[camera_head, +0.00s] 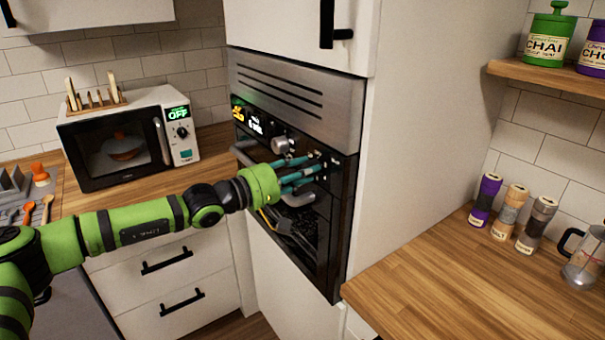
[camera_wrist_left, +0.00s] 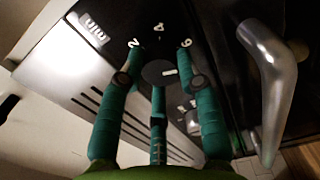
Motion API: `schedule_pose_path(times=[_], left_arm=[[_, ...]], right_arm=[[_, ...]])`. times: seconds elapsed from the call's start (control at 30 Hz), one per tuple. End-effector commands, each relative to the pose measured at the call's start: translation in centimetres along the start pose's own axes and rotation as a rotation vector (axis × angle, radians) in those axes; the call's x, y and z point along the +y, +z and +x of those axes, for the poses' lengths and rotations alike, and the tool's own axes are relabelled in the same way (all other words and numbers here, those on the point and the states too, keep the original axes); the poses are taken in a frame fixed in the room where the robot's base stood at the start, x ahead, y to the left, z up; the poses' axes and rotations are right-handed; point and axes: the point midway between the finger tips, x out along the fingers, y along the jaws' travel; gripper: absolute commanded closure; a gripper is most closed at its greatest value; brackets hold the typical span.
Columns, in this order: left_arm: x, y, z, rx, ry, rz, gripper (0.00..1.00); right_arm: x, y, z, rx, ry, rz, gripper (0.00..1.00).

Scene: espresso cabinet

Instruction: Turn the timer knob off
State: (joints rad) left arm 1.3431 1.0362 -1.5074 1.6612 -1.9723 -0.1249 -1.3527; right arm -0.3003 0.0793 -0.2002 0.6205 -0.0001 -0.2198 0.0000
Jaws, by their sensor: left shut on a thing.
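The timer knob (camera_wrist_left: 157,74) is a dark round knob with a white mark, on the black front panel of the built-in cabinet appliance. In the head view the fingers largely hide the knob. My right gripper is in neither view.
A silver knob (camera_head: 280,145) and a lit display (camera_head: 247,121) are left of my gripper. A curved metal handle (camera_wrist_left: 272,80) is close beside the fingers. A microwave (camera_head: 120,140) showing "OFF" stands left; a wooden counter (camera_head: 450,290) lies right.

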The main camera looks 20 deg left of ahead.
Motion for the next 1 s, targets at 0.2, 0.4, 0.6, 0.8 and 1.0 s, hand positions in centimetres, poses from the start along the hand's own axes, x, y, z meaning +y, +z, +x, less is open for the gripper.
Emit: schedule_pose_path(times=[0.2,0.4,0.6,0.8,1.0], left_arm=[[0.38,-0.27,-0.04,0.004,0.009,-0.203,0.98],[0.35,-0.27,-0.04,0.003,0.01,-0.392,0.98],[0.32,-0.27,-0.04,0.003,0.01,-0.583,0.98],[0.26,-0.24,-0.04,0.002,0.009,-0.772,0.98],[0.21,-0.21,-0.04,0.001,0.009,-0.963,0.98]], right_arm=[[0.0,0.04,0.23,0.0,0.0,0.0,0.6],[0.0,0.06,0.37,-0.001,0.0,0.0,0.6],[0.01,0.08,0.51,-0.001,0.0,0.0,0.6],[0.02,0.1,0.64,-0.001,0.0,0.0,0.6],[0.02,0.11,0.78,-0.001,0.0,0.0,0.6]])
